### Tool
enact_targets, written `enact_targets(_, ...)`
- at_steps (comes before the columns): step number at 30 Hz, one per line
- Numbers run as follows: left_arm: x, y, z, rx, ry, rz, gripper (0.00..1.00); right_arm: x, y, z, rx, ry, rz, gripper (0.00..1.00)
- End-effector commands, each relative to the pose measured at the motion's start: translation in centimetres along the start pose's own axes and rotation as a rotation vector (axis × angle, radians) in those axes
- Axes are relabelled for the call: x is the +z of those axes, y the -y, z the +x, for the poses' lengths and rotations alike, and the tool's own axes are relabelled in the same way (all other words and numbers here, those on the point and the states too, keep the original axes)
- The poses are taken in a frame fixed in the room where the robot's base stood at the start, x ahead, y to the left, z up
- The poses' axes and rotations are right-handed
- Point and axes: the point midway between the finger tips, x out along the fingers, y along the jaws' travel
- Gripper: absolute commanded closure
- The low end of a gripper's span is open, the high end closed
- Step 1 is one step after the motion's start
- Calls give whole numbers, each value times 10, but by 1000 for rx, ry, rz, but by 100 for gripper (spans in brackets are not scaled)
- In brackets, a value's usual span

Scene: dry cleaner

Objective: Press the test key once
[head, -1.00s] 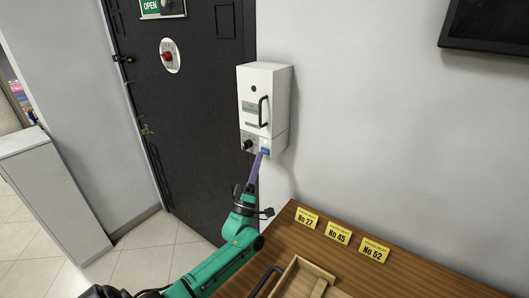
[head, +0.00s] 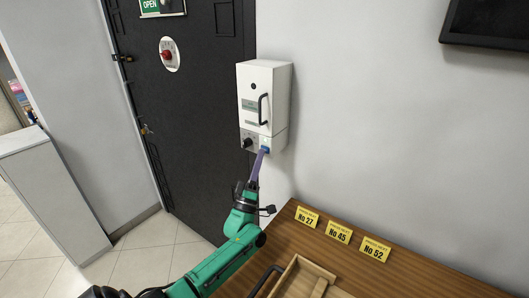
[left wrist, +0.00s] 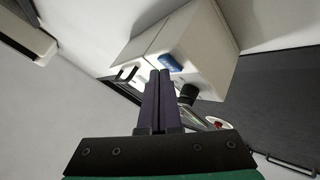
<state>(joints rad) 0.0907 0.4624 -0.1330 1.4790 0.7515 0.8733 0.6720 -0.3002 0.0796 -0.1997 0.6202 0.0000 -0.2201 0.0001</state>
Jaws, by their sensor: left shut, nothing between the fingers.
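A white wall box (head: 278,85) hangs beside the dark door. A small blue key (head: 266,149) is at the lower right of its front, and a black knob (head: 248,143) is to its left. The key also shows in the left wrist view (left wrist: 171,62). My left gripper (head: 263,153) is shut and empty, its purple fingers pointing up at the key. In the left wrist view its fingertips (left wrist: 160,72) end right at the key's edge; I cannot tell whether they touch. My right gripper is not in view.
The box has a black handle (head: 263,109) above the key. A wooden table (head: 420,277) with yellow number cards (head: 338,233) and a wooden tray (head: 290,275) stands at lower right. A red button (head: 168,55) is on the door. A grey cabinet (head: 60,205) stands left.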

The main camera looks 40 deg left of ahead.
Motion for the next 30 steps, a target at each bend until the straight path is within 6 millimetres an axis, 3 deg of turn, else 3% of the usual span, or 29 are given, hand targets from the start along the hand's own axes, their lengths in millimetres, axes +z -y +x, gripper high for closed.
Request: enact_targets(30, 4, 3, 5, 0, 1, 0, 100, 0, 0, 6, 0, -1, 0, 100)
